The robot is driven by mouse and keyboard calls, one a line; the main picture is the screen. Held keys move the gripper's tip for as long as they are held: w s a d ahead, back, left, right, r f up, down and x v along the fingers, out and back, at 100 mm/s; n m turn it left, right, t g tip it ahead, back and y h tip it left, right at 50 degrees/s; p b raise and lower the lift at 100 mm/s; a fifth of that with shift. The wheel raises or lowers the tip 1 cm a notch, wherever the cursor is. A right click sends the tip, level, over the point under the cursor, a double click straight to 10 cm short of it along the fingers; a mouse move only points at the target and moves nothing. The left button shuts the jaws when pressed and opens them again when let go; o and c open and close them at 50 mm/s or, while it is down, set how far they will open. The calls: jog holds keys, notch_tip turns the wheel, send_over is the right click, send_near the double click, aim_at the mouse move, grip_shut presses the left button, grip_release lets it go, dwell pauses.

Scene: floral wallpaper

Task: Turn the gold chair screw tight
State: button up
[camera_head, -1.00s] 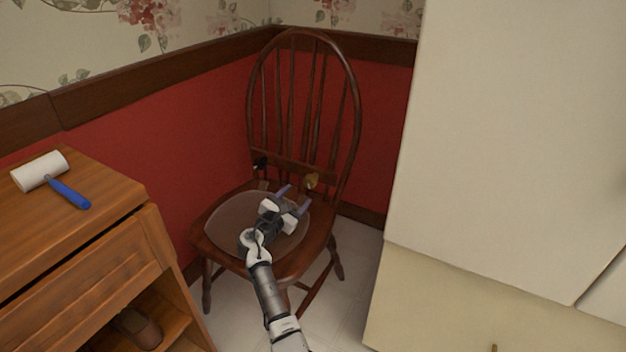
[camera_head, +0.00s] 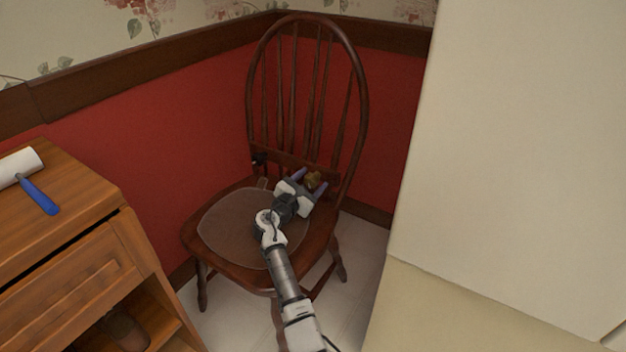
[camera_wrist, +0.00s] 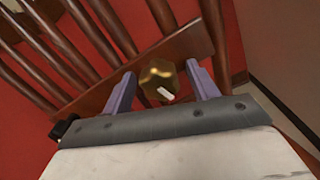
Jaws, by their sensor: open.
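The gold screw (camera_head: 313,180) is on the low back rail of the dark wooden chair (camera_head: 357,92), on its right side. In the wrist view the gold screw (camera_wrist: 157,82) shows as a faceted knob with a small white mark, between my two purple fingers. My gripper (camera_head: 310,183) is open, with one finger on each side of the screw. In the wrist view my gripper (camera_wrist: 158,88) shows gaps between the fingers and the screw. A black screw (camera_head: 259,159) sits on the left of the same rail; it also shows in the wrist view (camera_wrist: 66,128).
A wooden cabinet (camera_head: 70,262) with a blue-handled roller (camera_head: 38,196) on top stands at left. A tall cream cabinet (camera_head: 520,150) closes off the right side. Red wall lies close behind the chair. A translucent pad (camera_head: 228,229) lies on the seat.

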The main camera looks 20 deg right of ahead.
jog(key=c, duration=1)
jog(key=shift+m, duration=0.3)
jog(key=m+b, duration=0.3)
jog(key=m, duration=0.2)
jog(key=shift+a+f+m, duration=0.1)
jog(key=shift+m, duration=0.3)
jog(key=m+b, duration=0.2)
jog(key=m, duration=0.1)
jog(key=shift+r+m+b, duration=0.2)
jog(key=shift+m+b, duration=0.7)
jog(key=shift+m, duration=0.7)
